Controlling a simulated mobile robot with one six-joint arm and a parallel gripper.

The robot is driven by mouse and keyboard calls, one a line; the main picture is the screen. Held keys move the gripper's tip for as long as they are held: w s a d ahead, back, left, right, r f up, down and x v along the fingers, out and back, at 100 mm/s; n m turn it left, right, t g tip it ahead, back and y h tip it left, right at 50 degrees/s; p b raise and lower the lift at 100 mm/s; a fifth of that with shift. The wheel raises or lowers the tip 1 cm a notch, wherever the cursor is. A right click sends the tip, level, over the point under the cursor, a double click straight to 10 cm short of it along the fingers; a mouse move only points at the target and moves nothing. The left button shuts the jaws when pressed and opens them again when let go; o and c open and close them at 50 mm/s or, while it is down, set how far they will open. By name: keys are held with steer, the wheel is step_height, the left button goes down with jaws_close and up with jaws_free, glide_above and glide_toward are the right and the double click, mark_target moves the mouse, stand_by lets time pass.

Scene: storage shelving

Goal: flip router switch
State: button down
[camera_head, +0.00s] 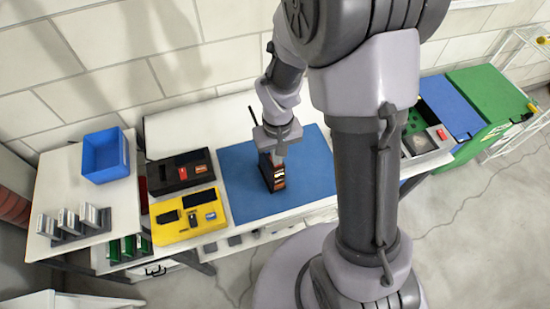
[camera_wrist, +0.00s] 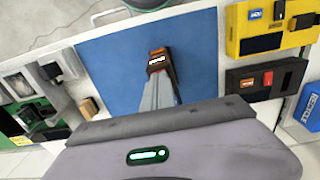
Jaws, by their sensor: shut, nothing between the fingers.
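The router (camera_head: 271,174) is a small dark upright box with an antenna and an orange-brown face, standing on the blue mat (camera_head: 240,195). In the wrist view, its dark and orange top end (camera_wrist: 160,58) shows just past my fingertips. My gripper (camera_head: 280,158) points down at the router, with its fingers shut and nothing between them. In the wrist view the closed fingers (camera_wrist: 159,77) reach to the router's near side and hide part of it. They look very close to it; I cannot tell whether they touch. The switch itself is too small to make out.
A black box with a red switch (camera_head: 180,172) and a yellow device (camera_head: 188,216) stand left of the mat. A blue bin (camera_head: 105,156) and a metal rack (camera_head: 72,226) are further left. Green and blue cases (camera_head: 490,92) stand right. Bare mat surrounds the router.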

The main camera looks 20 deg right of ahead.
steer(key=shift+f, duration=0.25)
steer(key=shift+r, duration=0.1)
step_height(320, 180, up, 7)
steer(key=p, duration=0.5)
stand_by(0.3)
